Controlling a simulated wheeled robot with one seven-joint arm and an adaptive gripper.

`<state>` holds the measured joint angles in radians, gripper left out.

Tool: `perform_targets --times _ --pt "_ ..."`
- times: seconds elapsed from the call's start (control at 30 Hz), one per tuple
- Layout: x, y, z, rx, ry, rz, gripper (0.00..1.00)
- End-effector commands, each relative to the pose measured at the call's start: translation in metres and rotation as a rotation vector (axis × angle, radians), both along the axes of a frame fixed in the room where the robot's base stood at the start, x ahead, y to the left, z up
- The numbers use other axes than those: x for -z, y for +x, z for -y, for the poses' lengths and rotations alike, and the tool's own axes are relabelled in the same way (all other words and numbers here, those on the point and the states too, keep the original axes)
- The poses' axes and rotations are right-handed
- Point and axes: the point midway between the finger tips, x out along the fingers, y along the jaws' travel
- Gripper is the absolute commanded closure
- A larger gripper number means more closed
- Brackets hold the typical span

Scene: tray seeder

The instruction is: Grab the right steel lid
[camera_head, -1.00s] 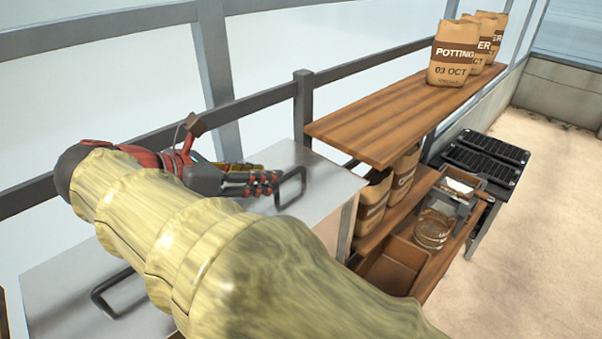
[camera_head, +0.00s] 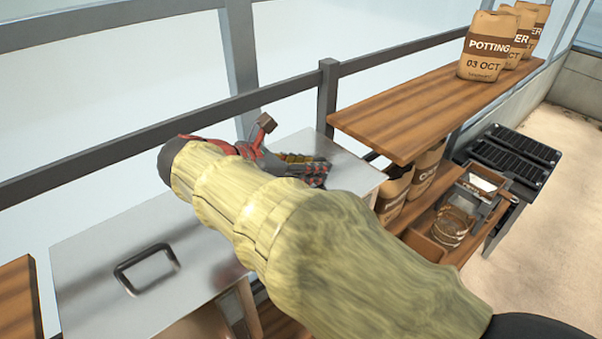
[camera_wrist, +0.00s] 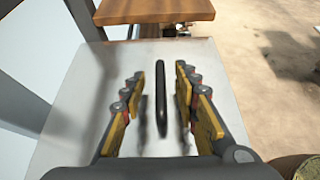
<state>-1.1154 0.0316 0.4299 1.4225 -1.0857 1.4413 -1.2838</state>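The right steel lid (camera_head: 345,162) is a flat grey metal plate, partly hidden behind my arm in the head view. It fills the middle of the wrist view (camera_wrist: 85,100), with its black bar handle (camera_wrist: 160,100) upright in the picture. My gripper (camera_wrist: 160,72) is open over the lid, its yellow-padded fingers on either side of the handle. Gaps show between the handle and both fingers, the right finger being closer. In the head view my gripper (camera_head: 306,170) hides the handle.
The left steel lid (camera_head: 90,270) with its black handle (camera_head: 146,268) lies at the left. A wooden shelf (camera_head: 420,110) with potting bags (camera_head: 486,47) stands right of the right lid. A grey rail (camera_head: 120,155) runs behind.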

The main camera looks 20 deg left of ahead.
Motion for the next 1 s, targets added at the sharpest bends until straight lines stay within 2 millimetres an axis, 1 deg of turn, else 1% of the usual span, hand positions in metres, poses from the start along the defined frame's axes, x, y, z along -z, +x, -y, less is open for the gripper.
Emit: perform_targets --times 0.07,0.6,1.0 --pt "-0.0001 -0.0002 -0.0001 0.000 0.000 0.000 0.69" --pt "-0.0005 -0.0002 0.0000 0.000 0.000 0.000 1.00" --pt "-0.0005 -0.0003 0.0000 0.000 0.000 0.000 1.00"
